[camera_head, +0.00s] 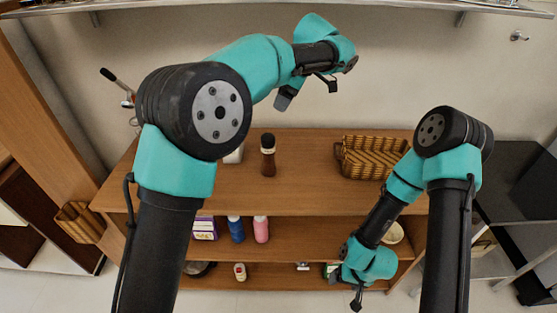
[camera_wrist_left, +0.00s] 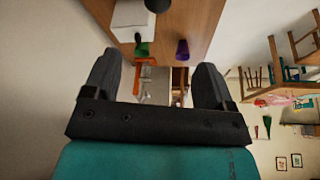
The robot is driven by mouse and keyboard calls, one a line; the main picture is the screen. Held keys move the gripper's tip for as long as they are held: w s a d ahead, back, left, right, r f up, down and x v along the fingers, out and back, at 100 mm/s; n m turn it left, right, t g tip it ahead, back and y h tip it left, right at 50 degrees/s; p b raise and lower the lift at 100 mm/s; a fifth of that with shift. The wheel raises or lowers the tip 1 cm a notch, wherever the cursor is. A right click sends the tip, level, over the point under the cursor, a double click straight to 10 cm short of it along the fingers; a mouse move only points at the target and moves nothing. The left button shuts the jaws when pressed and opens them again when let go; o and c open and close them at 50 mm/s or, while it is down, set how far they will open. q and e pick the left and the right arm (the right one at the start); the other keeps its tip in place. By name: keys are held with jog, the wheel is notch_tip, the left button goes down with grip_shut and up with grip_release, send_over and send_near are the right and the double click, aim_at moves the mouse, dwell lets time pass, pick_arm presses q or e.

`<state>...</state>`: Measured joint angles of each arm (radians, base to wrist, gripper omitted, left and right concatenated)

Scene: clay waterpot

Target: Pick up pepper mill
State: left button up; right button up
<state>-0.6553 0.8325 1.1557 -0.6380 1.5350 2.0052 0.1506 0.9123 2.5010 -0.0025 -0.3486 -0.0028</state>
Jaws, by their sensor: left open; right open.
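The pepper mill (camera_head: 268,158), dark-topped and brown, stands upright on the top board of the wooden shelf in the head view. My left gripper (camera_head: 309,92) is open and empty, above and to the right of the mill and apart from it. Its two spread fingers also show in the left wrist view (camera_wrist_left: 154,82), with nothing held between them; I cannot make out the mill there. My right gripper (camera_head: 352,288) is open, low in front of the shelf and well away from the mill.
A wicker basket (camera_head: 370,158) stands right of the mill on the shelf top (camera_head: 310,185). A white object (camera_head: 234,156) is close on its left, partly behind my left arm. A blue bottle (camera_head: 236,229) and pink bottle (camera_head: 261,229) stand below. A wall rises behind.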

pick_arm(q)
jog(key=shift+d+r, duration=0.1)
jog(key=shift+d, duration=0.1)
send_near(269, 135)
jog(key=x, duration=0.5)
jog(key=shift+a, duration=0.2)
jog(key=shift+a+f, duration=0.1)
jog(key=shift+f, duration=0.3)
jog(key=shift+f, duration=0.1)
jog(key=shift+x, duration=2.55)
jog(key=shift+w, duration=0.1)
jog(key=shift+c, duration=0.4)
